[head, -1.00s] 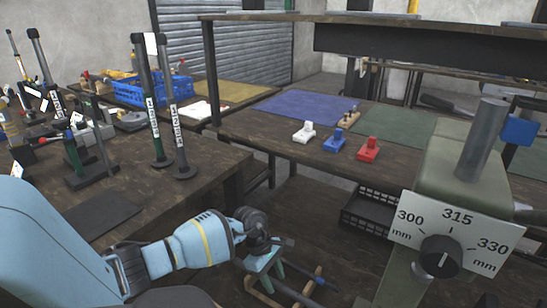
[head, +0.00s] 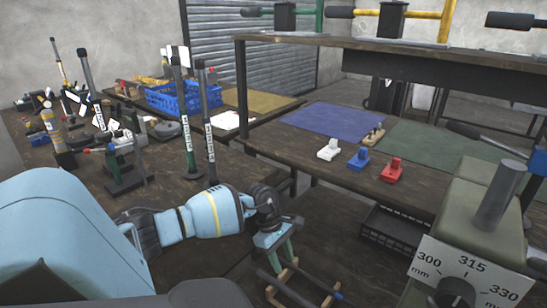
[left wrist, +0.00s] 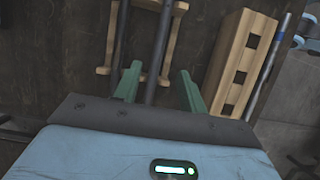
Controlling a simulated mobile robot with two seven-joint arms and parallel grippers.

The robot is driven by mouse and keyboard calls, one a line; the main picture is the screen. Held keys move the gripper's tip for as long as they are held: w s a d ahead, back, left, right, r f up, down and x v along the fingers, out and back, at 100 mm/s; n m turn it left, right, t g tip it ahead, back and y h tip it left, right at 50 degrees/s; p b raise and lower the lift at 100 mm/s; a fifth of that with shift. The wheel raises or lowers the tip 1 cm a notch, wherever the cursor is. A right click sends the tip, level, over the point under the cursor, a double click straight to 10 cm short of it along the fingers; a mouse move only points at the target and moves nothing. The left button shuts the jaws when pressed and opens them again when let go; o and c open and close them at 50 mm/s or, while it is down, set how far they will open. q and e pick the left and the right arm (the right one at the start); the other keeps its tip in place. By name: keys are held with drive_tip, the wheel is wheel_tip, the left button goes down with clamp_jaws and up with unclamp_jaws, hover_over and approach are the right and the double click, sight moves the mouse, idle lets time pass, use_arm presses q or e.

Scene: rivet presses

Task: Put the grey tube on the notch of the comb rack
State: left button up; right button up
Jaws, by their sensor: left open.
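My left gripper (head: 281,262) is open and points down, with its two green fingers apart. In the left wrist view its fingers (left wrist: 160,70) stand on either side of a dark grey tube (left wrist: 158,45). A second dark tube (left wrist: 122,40) runs alongside, to the left, and both cross a light wooden frame (left wrist: 170,45). A wooden bar with square notches (left wrist: 245,62), which may be the comb rack, lies to the right of the fingers. A thin blue-grey rod (left wrist: 268,65) lies beside it. I cannot tell whether the fingers touch the tube. My right gripper is not in view.
A press with a numbered dial plate (head: 470,275) stands at the lower right. White (head: 328,150), blue (head: 358,158) and red (head: 391,170) blocks sit on the table ahead. Upright posts (head: 208,125) and a blue crate (head: 172,98) stand on the left table.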

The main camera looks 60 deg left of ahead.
use_arm(q)
drive_tip(key=shift+d, duration=0.1)
drive_tip(key=s+d+n+t+h, duration=0.45)
drive_tip(key=d+n, duration=0.35)
drive_tip(key=d, duration=0.5)
drive_tip(key=s+d+n+t+h, duration=0.45)
drive_tip(key=d+n, duration=0.45)
drive_tip(key=d, duration=0.5)
drive_tip(key=s+f+n+y, duration=0.3)
drive_tip(key=s+n, duration=0.3)
drive_tip(key=n, duration=0.3)
drive_tip(key=s+a+f+n+g+y, duration=0.1)
drive_tip(key=s+f+n+y, duration=0.3)
drive_tip(key=s+n, duration=0.3)
drive_tip(key=s+f+n+y, duration=0.4)
drive_tip(key=s+f+n, duration=0.1)
drive_tip(key=n, duration=0.7)
drive_tip(key=shift+s+a+f, duration=0.1)
drive_tip(key=shift+s+a, duration=0.1)
drive_tip(key=shift+s, duration=0.25)
drive_tip(key=shift+s+a+f, duration=0.1)
drive_tip(key=shift+s+a, duration=0.05)
drive_tip(key=shift+s, duration=0.3)
drive_tip(key=s+d+f+n+g, duration=0.1)
drive_tip(key=s+n+g, duration=0.1)
drive_tip(key=s, duration=0.4)
drive_tip(key=shift+d+f+n+g, duration=0.15)
drive_tip(key=shift+f+n+g, duration=0.2)
drive_tip(key=shift+n, duration=0.55)
